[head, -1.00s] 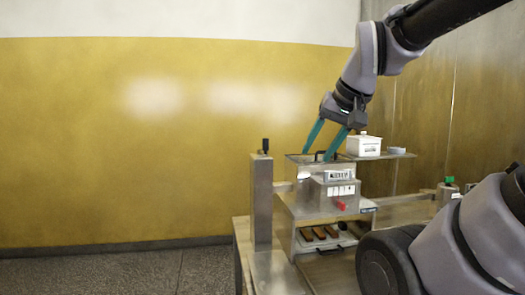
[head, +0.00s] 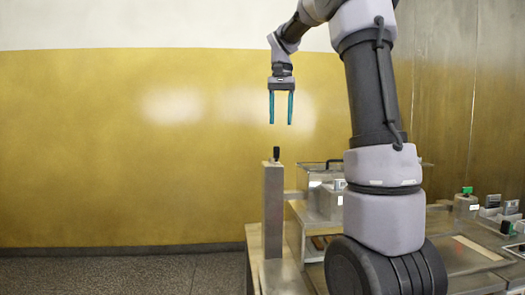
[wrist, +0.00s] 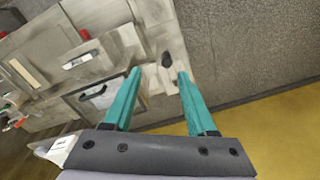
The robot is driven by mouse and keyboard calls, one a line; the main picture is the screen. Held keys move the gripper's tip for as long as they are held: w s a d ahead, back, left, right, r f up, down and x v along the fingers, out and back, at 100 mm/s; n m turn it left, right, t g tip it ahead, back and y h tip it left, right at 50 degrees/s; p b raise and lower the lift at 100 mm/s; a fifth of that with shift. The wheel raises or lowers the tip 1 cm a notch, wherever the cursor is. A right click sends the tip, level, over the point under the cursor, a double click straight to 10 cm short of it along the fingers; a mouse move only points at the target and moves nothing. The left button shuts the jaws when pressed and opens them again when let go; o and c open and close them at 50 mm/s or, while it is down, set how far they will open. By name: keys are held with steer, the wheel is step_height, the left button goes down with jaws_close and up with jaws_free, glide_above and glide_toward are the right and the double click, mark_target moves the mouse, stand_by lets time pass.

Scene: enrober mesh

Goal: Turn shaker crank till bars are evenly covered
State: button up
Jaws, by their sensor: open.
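My gripper (head: 281,122) points straight down with its two teal fingers apart and empty. It hangs above a black upright knob (head: 277,154) on top of a grey metal post (head: 273,212), with a clear gap between. In the wrist view the knob (wrist: 167,60) appears between the open fingertips (wrist: 160,73). I cannot tell whether this knob is the shaker crank. The metal shaker box (head: 316,178) stands right of the post, partly behind my arm. The bars under it are mostly hidden; a brown bit (head: 318,242) shows.
My own arm covers the middle right of the head view. A green-topped grey box (head: 466,203) and small items stand on the bench at the right. Left of the post there is only open floor (head: 120,272) and the yellow wall (head: 100,150).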

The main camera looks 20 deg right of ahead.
mark_target(276, 149)
steer(key=shift+w+a+f, duration=0.1)
steer(key=shift+w, duration=0.5)
steer(key=shift+w+a+f, duration=0.1)
steer(key=shift+w, duration=0.45)
steer(key=shift+f, duration=0.2)
step_height(276, 149, down, 10)
steer(key=shift+f, duration=0.15)
jaws_close()
stand_by(0.6)
